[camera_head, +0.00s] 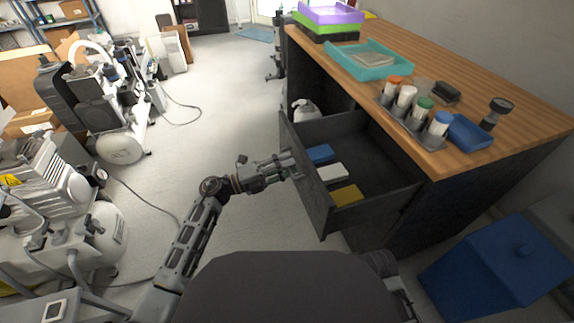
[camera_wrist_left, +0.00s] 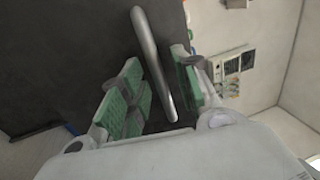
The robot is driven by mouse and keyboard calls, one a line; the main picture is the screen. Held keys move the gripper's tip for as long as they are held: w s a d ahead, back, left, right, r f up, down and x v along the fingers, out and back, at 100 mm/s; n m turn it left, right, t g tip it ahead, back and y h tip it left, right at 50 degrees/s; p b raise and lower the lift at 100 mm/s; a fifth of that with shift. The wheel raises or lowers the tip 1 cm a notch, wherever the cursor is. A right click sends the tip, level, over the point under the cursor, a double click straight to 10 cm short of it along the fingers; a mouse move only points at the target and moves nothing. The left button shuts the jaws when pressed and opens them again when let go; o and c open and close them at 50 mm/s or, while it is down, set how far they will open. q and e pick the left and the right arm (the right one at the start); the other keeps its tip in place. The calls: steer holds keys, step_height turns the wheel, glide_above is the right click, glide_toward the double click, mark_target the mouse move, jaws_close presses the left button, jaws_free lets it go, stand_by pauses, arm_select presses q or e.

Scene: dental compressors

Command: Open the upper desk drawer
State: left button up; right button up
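The upper desk drawer (camera_head: 318,193) stands pulled well out from the dark desk with the wooden top (camera_head: 475,80). Inside it lie a blue item (camera_head: 320,153), a white item (camera_head: 333,173) and a yellow item (camera_head: 346,195). My left gripper (camera_head: 289,166) is at the outer face of the drawer front. In the left wrist view, the metal bar handle (camera_wrist_left: 151,58) runs between the green-padded fingers of this gripper (camera_wrist_left: 158,82). The fingers are apart, with gaps visible beside the bar. The handle is hidden behind the gripper in the head view. My right gripper is not visible.
The desktop holds a teal tray (camera_head: 368,60), a rack of capped bottles (camera_head: 412,130) and a blue tray (camera_head: 470,132). A blue bin (camera_head: 490,265) stands at lower right. Compressors (camera_head: 110,100) and cables fill the left. Grey floor (camera_head: 225,100) is clear between.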

mark_target(298, 163)
arm_select(q)
steer(key=shift+d, duration=0.2)
steer(key=shift+c, duration=0.5)
jaws_close()
steer(key=shift+f+p+x, duration=0.15)
steer(key=shift+x, duration=0.7)
steer(key=shift+f+p+x, duration=0.1)
steer(key=shift+f+x, duration=0.1)
steer(key=shift+x, duration=0.7)
steer(key=shift+f+p+x, duration=0.15)
steer(key=shift+x, duration=0.7)
steer(key=shift+o, duration=0.5)
jaws_free()
